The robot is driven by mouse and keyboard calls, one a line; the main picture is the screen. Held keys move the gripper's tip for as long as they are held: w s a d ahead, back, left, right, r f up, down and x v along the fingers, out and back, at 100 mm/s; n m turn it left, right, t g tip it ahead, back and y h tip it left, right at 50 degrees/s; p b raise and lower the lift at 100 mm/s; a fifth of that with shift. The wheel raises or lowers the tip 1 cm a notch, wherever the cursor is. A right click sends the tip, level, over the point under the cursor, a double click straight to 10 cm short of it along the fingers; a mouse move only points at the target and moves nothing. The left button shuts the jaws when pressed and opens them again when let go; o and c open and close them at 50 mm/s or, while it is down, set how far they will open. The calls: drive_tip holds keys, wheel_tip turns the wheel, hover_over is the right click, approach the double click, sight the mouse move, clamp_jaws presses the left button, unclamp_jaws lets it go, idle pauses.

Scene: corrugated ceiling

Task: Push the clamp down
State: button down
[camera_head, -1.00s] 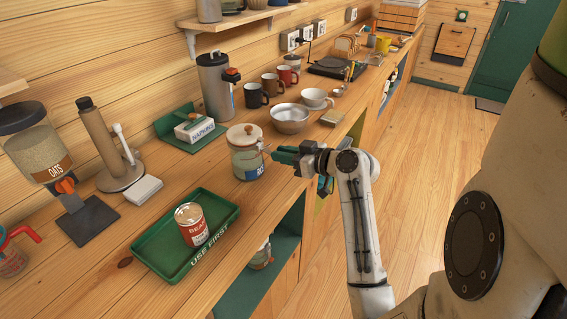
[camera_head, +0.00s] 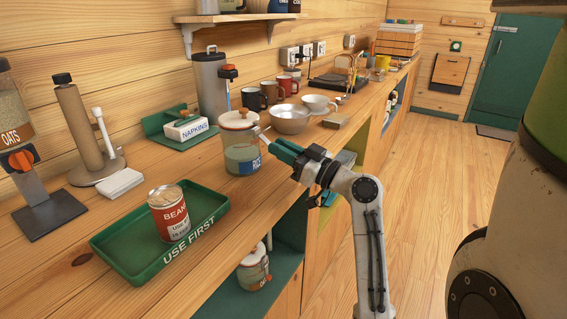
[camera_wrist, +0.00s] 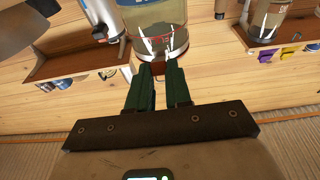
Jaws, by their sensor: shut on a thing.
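The glass jar (camera_head: 242,158) with a blue label and a pale lid (camera_head: 238,119) stands upright on the counter, near its front edge. Its metal wire clamp (camera_head: 262,133) is on the right side of the jar, facing my gripper. My gripper (camera_head: 272,146), with green fingers, is at this side of the jar. In the wrist view the jar (camera_wrist: 157,14) is straight ahead, and the bright wire clamp (camera_wrist: 162,46) reaches down between the fingertips. My gripper (camera_wrist: 158,68) is shut on the clamp's small end. The exact grip is partly hidden by the fingers.
A green tray (camera_head: 120,243) holding a beans can (camera_head: 170,214) is left of the jar. An open shelf with another jar (camera_head: 253,268) is below the counter.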

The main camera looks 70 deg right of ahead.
drive_tip(key=shift+w+t+b, duration=0.1)
drive_tip(key=shift+t+b, duration=0.2)
drive_tip(key=shift+b, duration=0.35)
drive_tip(key=c, duration=1)
unclamp_jaws()
drive_tip(key=shift+f, duration=0.1)
drive_tip(key=shift+c, duration=0.2)
drive_tip(key=b+v, duration=0.2)
drive_tip(key=v, duration=0.9)
drive_tip(key=shift+w, duration=0.1)
